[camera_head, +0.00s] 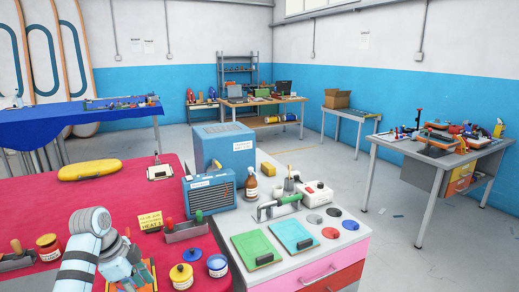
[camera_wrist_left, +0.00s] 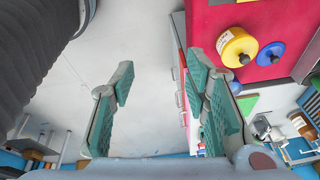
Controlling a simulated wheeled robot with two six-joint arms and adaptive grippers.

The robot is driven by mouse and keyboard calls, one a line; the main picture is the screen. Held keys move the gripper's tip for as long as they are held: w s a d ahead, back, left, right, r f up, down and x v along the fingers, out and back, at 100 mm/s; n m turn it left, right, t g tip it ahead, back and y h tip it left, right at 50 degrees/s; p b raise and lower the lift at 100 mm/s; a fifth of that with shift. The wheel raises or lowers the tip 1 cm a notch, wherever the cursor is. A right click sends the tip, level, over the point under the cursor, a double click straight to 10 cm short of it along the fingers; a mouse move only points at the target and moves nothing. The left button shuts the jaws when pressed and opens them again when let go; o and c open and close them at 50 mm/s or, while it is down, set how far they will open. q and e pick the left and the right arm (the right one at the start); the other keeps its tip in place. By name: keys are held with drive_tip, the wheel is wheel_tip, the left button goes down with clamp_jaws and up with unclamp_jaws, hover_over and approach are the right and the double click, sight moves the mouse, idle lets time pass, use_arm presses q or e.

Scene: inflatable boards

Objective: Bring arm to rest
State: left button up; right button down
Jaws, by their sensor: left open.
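My left arm comes in at the lower left of the head view, over the red-topped table (camera_head: 100,205). Its gripper (camera_head: 128,268) is low in that view, near the table's front, and its fingertips are hard to make out there. In the left wrist view the gripper (camera_wrist_left: 160,85) is open, its two teal-padded fingers wide apart with nothing between them. Pale floor shows behind the fingers. My right gripper is in neither view.
A blue heater-like box (camera_head: 209,192) and a drawer cabinet (camera_head: 320,258) lie farther right. Open floor (camera_head: 400,245) is beyond.

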use_arm(q)
drive_tip(key=s+f+n+y, duration=0.1)
drive_tip(key=s+f+n, duration=0.25)
drive_tip(key=f, duration=0.75)
drive_tip(key=s+f+n, duration=0.2)
drive_tip(key=s+f, duration=0.2)
drive_tip(key=f, duration=0.7)
drive_tip(key=s+f+n+y, duration=0.1)
drive_tip(key=s+f+n, duration=0.25)
drive_tip(key=f, duration=0.65)
drive_tip(key=s+f+n, duration=0.1)
drive_tip(key=s+f, duration=0.4)
drive_tip(key=s, duration=0.7)
drive_tip(key=s+d+f+n+y, duration=0.1)
drive_tip(key=s+f, duration=0.4)
drive_tip(key=s, duration=0.6)
drive_tip(key=s+d+f+n, duration=0.1)
drive_tip(key=s+f+n, duration=0.2)
drive_tip(key=s, duration=0.9)
wheel_tip(320, 180, down, 3)
drive_tip(key=shift+s+d+r, duration=0.1)
drive_tip(key=shift+s+d, duration=0.05)
drive_tip(key=shift+s, duration=0.2)
